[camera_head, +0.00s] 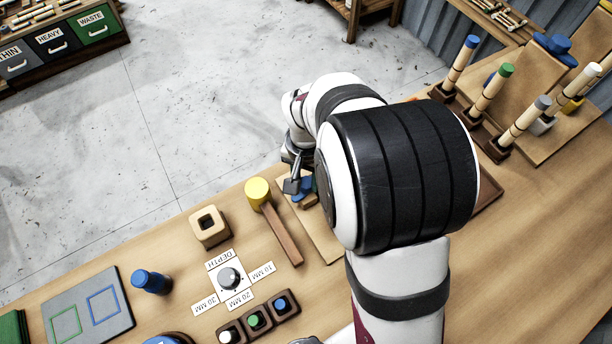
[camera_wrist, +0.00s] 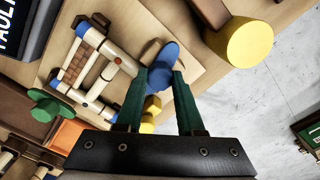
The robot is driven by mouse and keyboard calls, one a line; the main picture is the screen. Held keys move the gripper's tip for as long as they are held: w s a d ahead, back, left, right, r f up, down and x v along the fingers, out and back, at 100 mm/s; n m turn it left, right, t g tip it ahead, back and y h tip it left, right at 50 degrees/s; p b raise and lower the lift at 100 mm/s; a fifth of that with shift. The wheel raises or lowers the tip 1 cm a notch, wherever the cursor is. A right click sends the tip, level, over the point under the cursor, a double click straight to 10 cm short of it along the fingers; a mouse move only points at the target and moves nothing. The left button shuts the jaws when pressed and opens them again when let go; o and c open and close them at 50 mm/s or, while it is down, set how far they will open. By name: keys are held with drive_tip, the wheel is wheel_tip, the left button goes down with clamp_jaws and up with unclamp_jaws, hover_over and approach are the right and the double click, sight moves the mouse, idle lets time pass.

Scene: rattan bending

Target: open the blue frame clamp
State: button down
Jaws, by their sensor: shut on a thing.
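The blue frame clamp (camera_wrist: 166,57) shows in the wrist view as a rounded blue handle at the fingertips, beside a rattan frame (camera_wrist: 92,65) with blue ends on a light wooden board (camera_wrist: 135,40). My gripper (camera_wrist: 161,74) is shut on the blue handle, one finger on each side of it. In the head view my gripper (camera_head: 293,184) is over the board near the table edge, with a bit of blue (camera_head: 307,188) next to it. My own arm hides most of the frame and board there.
A yellow-headed mallet (camera_head: 258,192) lies close beside the board; its head (camera_wrist: 251,42) also shows in the wrist view. A wooden block with a square hole (camera_head: 209,226), a depth dial (camera_head: 229,278) and a button strip (camera_head: 258,318) lie left of it. Capped rattan poles (camera_head: 490,90) stand at the right.

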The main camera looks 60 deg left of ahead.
sight(306, 182)
drive_tip(key=n, duration=1)
drive_tip(key=shift+n, duration=2.3)
drive_tip(key=c, duration=0.5)
unclamp_jaws()
wheel_tip(306, 182, up, 16)
drive_tip(key=shift+f, duration=0.1)
